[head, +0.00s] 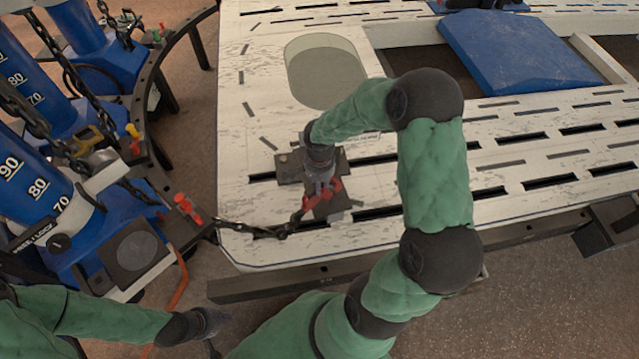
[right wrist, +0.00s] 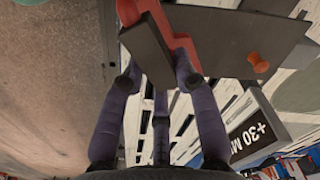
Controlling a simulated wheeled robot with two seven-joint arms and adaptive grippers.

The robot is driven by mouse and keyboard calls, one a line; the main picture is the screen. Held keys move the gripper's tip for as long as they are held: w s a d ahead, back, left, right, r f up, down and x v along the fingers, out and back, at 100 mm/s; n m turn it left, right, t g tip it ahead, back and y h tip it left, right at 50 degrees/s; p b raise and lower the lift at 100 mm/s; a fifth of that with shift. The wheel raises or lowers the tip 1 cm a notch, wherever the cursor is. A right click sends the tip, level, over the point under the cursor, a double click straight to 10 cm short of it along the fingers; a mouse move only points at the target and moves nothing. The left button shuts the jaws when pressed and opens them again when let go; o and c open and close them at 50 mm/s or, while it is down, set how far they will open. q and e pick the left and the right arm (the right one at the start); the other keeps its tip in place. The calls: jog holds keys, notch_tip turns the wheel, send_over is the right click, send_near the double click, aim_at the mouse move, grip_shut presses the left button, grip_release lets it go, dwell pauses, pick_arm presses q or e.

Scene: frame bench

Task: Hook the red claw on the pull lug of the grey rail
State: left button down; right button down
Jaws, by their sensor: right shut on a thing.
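The red claw (head: 329,191) is at the end of a dark chain (head: 250,229), over the slotted bench top near its front left corner. My right gripper (head: 321,183) is shut on the red claw, which shows in the right wrist view (right wrist: 180,35) between the fingers (right wrist: 157,75). Dark grey plates (head: 290,167), seemingly the grey rail, lie under the claw and gripper. A dark slab covers part of the claw in the wrist view. I cannot make out the pull lug or whether the claw is hooked. My left gripper (head: 212,322) is low at the left, away from the claw; its fingers are unclear.
Blue towers (head: 30,160) with chains and a curved black rail (head: 165,45) stand at the left. A blue wedge-shaped panel (head: 520,55) lies at the back right. The bench (head: 250,100) has an oval opening and many slots. Floor shows in front of the bench.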

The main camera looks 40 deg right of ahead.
jog(key=shift+f+b, duration=1.5)
jog(key=shift+f, duration=0.3)
jog(key=c, duration=1)
grip_release()
jog(key=shift+o, duration=0.7)
notch_tip(320, 180, up, 12)
